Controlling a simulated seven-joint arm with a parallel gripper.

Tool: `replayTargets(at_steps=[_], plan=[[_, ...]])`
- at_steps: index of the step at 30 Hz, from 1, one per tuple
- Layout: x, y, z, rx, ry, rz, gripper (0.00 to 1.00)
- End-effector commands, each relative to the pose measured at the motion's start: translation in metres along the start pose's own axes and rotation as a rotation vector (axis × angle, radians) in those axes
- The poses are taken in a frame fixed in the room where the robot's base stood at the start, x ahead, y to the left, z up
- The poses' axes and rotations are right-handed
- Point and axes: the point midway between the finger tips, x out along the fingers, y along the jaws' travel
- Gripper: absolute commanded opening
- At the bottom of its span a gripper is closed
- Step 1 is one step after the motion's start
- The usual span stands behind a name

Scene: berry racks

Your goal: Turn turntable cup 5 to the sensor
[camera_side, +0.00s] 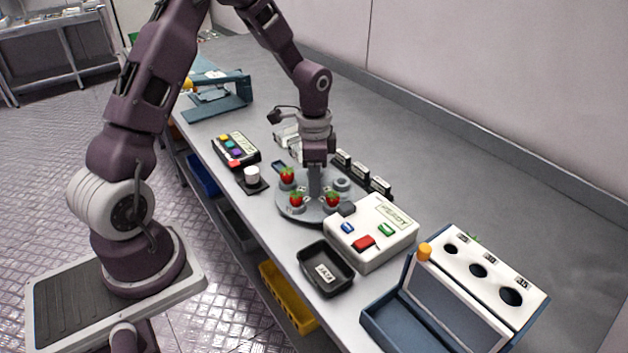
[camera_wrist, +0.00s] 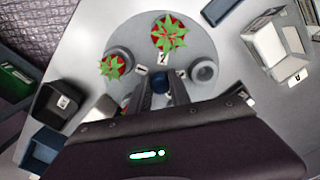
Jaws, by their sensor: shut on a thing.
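The turntable (camera_side: 284,208) is a round grey disc on the bench; the wrist view shows it too (camera_wrist: 190,32). Three strawberries show on it in the side view, at the left (camera_side: 287,175), the front (camera_side: 296,199) and the right (camera_side: 332,200). An empty grey cup (camera_side: 343,184) is at its back right; an empty cup also shows in the wrist view (camera_wrist: 204,70). My gripper (camera_side: 314,192) points down over the disc's middle. In the wrist view its fingers (camera_wrist: 160,91) are shut on a dark blue knob (camera_wrist: 160,83). Number tags stand by the cups; I cannot make out a 5.
A white box with coloured buttons (camera_side: 385,225) stands close to the right of the turntable, with a black tray (camera_side: 326,268) in front. A button panel (camera_side: 235,149) and a white cup (camera_side: 252,174) are at the left. Small black labelled blocks (camera_side: 360,171) line the back.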

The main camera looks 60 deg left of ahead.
Motion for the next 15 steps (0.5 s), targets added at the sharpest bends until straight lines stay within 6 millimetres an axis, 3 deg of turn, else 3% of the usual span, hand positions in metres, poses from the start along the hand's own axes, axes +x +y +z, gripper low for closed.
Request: replayTargets(at_steps=[3,4,7,15], plan=[[-0.0014,-0.0012,-0.0009,-0.001,0.003,-0.004,0.0],[-0.0014,-0.0012,-0.001,-0.001,0.004,-0.004,0.26],[-0.0012,-0.001,-0.0008,-0.001,0.003,-0.003,0.45],[-0.0006,-0.0004,-0.0003,-0.001,0.001,-0.001,0.46]])
